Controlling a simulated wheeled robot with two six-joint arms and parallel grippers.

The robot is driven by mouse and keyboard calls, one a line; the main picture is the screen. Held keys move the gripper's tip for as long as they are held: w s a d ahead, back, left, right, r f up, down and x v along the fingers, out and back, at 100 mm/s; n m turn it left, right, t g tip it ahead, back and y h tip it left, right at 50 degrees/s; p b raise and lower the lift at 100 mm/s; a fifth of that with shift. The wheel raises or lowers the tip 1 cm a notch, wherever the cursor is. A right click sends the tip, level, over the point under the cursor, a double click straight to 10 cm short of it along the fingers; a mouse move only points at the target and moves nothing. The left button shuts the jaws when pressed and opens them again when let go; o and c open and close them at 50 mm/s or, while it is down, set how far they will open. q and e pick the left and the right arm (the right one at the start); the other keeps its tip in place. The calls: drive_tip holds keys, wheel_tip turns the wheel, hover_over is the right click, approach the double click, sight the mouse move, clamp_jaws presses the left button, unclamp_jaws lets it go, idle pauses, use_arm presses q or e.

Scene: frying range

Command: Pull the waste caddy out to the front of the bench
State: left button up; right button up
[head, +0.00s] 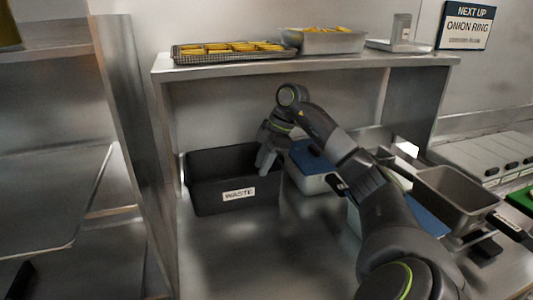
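The waste caddy (212,199) is a dark, open-topped rectangular bin with a white "WASTE" label on its front. It stands on the steel bench under the raised shelf, toward the left side. My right gripper (266,166) reaches in from the right and points down at the right part of the caddy, its fingers at the front rim near the right corner. The fingers overlap the rim in the picture, and I cannot tell whether they are closed on it. My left gripper is out of view.
The bench top (255,255) in front of the caddy is clear. A blue-lidded white container (310,163) stands close to the caddy's right. A metal pan (455,195) is farther right. The shelf (300,63) above carries a wire tray (228,50) of yellow food.

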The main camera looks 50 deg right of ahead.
sight(253, 197)
drive_tip(key=shift+s+a+r, duration=0.15)
drive_tip(key=shift+a, duration=0.2)
drive_tip(key=shift+p+x, duration=0.55)
drive_tip(key=shift+x, duration=3.25)
drive_tip(key=shift+d, duration=0.15)
clamp_jaws()
